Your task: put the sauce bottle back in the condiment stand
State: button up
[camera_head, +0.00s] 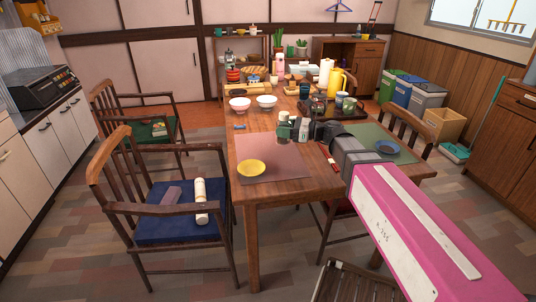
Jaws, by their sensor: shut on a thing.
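My gripper (308,129) is over the near-middle of the dining table, reaching in from the right. It is shut on a small pale bottle (303,131), which seems to be the sauce bottle. The bottle looks roughly upright, and the gripper hides part of it. Another small bottle with a dark green band (283,128) shows just left of the gripper. I cannot make out the condiment stand for certain among the small items crowded farther back on the table.
The table (222,125) holds two bowls (266,101), a dark tray (352,114) with cups and a yellow pot (336,83). A yellow dish (251,168) lies on the pink mat (285,165), a blue dish (387,148) on the green mat. Chairs stand around; the pink mat is mostly clear.

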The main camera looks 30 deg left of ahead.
jog(key=s+a+r+n+g+h, duration=0.1)
jog(key=s+a+r+n+g, duration=0.15)
jog(key=s+a, duration=0.65)
jog(key=shift+g, duration=0.45)
jog(key=shift+w+d+f, duration=0.2)
jog(key=shift+w+f, duration=1.7)
jog(key=shift+w, duration=0.2)
jog(key=shift+w+d+f, duration=0.15)
jog(key=shift+w+f, duration=1.8)
jog(key=shift+w, duration=0.1)
jog(key=shift+w+d+f, duration=0.2)
jog(key=shift+w+f, duration=1.7)
jog(key=shift+w, duration=0.2)
jog(key=o, duration=1.1)
jog(key=shift+f, duration=0.1)
jog(key=shift+c, duration=0.2)
